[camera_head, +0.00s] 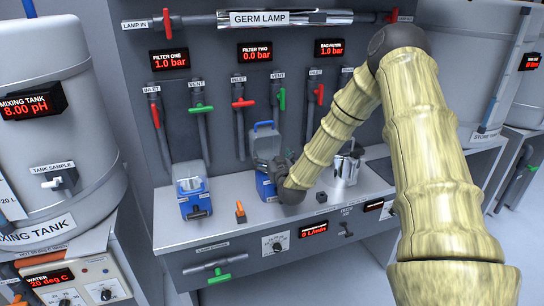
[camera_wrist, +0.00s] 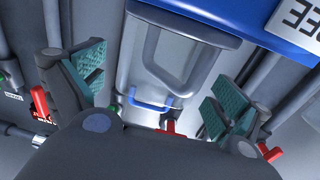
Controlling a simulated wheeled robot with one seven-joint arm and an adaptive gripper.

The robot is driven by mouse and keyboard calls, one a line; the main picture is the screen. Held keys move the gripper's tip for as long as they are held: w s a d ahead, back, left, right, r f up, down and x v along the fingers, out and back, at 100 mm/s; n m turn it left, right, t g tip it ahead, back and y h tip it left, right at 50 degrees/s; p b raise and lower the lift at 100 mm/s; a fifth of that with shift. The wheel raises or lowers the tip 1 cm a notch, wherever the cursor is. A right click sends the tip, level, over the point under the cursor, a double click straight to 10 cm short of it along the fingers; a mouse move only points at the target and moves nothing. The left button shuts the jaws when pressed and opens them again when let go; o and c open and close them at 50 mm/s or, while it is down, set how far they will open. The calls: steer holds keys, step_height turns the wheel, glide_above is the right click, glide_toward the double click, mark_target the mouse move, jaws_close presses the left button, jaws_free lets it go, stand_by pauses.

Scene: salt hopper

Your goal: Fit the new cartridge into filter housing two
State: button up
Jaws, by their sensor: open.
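Filter housing two (camera_head: 265,187) is a blue box on the bench under the display reading 0.0 bar, its lid (camera_head: 266,140) raised. My gripper (camera_head: 282,168) is close by its right side, and my arm hides part of the housing. In the wrist view my gripper (camera_wrist: 158,85) is open, with its teal pads wide apart and nothing seen between them. Beyond the pads is a grey, windowed lid-like panel with a blue handle (camera_wrist: 150,103), apparently the raised lid. I cannot make out a cartridge in either view, nor the inside of the housing.
Blue filter housing one (camera_head: 194,198) stands to the left, and a metal vessel (camera_head: 345,168) to the right. An orange piece (camera_head: 240,212) is on the bench in front. Red inlet (camera_head: 243,102) and green vent (camera_head: 282,98) handles are on pipes behind.

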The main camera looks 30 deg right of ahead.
steer(key=shift+s+a+f, duration=0.1)
steer(key=shift+s+f, duration=0.1)
steer(key=shift+p+v, duration=0.4)
steer(key=shift+v, duration=2.35)
steer(key=shift+r, duration=0.1)
steer(key=v, duration=1.2)
